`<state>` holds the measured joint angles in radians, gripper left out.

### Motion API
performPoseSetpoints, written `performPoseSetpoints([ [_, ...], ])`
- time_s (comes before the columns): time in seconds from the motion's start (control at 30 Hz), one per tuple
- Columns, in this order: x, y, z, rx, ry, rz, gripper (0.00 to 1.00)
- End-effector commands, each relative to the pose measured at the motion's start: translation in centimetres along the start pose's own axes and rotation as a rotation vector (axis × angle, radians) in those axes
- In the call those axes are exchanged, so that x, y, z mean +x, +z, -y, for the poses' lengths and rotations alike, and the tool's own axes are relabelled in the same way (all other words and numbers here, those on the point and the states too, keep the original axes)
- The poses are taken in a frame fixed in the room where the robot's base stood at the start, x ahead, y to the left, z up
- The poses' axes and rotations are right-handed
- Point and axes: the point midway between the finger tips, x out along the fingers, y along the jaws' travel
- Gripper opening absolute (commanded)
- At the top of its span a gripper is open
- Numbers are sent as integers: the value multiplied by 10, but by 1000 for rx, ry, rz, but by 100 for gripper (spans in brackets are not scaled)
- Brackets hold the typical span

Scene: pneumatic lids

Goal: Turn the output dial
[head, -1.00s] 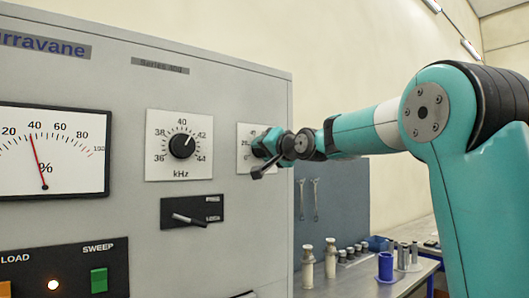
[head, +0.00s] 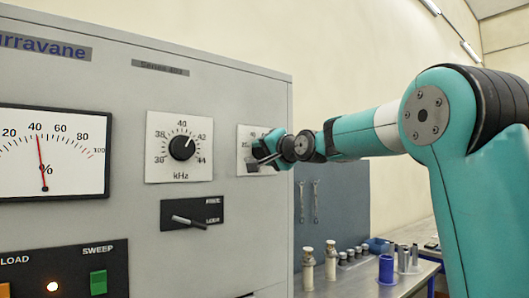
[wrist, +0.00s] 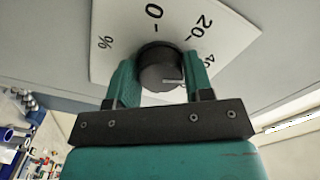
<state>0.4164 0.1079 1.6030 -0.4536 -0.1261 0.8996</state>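The output dial is a black round knob (wrist: 160,68) on a white scale plate marked % in the wrist view. The plate also shows in the head view (head: 245,140), where my gripper hides the knob. My gripper (wrist: 160,78) has its teal fingers on both sides of the knob, close against it, and looks shut on it. In the head view my gripper (head: 264,150) is at the panel's right side, tilted. The large % meter (head: 60,150) has its red needle close to 40.
Left of the plate are a kHz dial (head: 182,147) and a black lever switch (head: 192,213). Lower left are a lit lamp and a green SWEEP button (head: 98,281). A bench (head: 400,280) with bottles and cylinders stands behind, lower right.

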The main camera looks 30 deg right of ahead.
Motion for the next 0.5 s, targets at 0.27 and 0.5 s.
performPoseSetpoints([
  [0.27,0,0,0,0,0,0,69],
  [0.5,-13,1,-2,-1,-1,0,69],
])
